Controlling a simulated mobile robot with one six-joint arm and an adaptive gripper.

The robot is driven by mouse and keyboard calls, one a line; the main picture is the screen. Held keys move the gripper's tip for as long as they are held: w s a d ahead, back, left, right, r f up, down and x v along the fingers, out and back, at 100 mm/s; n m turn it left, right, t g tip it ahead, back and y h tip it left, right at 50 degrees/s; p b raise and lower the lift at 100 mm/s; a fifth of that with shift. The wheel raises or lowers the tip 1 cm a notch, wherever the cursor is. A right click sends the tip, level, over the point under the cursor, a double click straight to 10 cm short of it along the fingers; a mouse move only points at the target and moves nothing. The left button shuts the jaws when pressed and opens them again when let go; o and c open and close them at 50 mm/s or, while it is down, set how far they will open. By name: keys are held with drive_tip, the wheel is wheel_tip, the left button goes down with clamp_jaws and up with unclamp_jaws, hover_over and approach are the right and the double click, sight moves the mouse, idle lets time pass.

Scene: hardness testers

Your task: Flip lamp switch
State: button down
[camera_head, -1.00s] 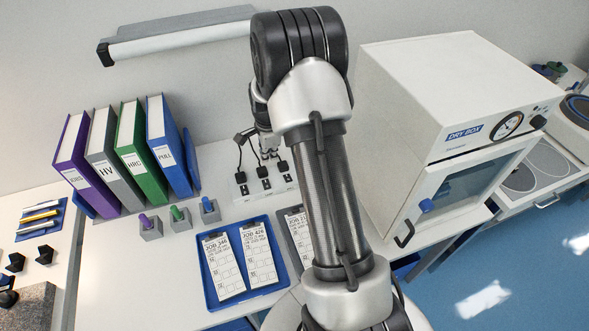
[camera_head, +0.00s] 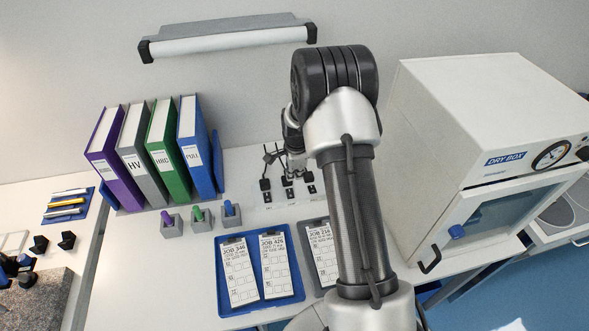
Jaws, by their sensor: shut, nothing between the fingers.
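A white power strip (camera_head: 259,207) lies on the bench near the wall, with several black plugs and small dark switches on top. Thin leads rise from the plugs. Which switch belongs to the lamp cannot be told. A long white wall lamp (camera_head: 230,42) with dark end caps hangs above the bench; whether it is lit is not clear. My gripper (camera_head: 295,162) is shut and empty, just behind and above the right part of the strip. My arm partly hides it, and contact with the strip cannot be made out.
Several upright binders (camera_head: 160,152) stand left of the strip, with small grey holders (camera_head: 201,222) in front. A blue tray (camera_head: 262,312) with job cards and a grey clipboard (camera_head: 322,252) lie nearer. A white dry box (camera_head: 470,110) stands close on the right.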

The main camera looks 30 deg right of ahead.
sight(293, 191)
drive_tip(key=f, duration=0.2)
drive_tip(key=w+f+b, duration=0.1)
drive_tip(key=f, duration=0.4)
drive_tip(key=shift+w+d+f, duration=0.15)
drive_tip(key=shift+d+f, duration=0.05)
drive_tip(key=shift+f, duration=0.05)
drive_tip(key=shift+w+f+b, duration=0.25)
drive_tip(key=shift+f+b, duration=0.35)
drive_tip(key=shift+b, duration=0.25)
drive_tip(key=shift+r, duration=0.1)
drive_tip(key=shift+s, duration=0.15)
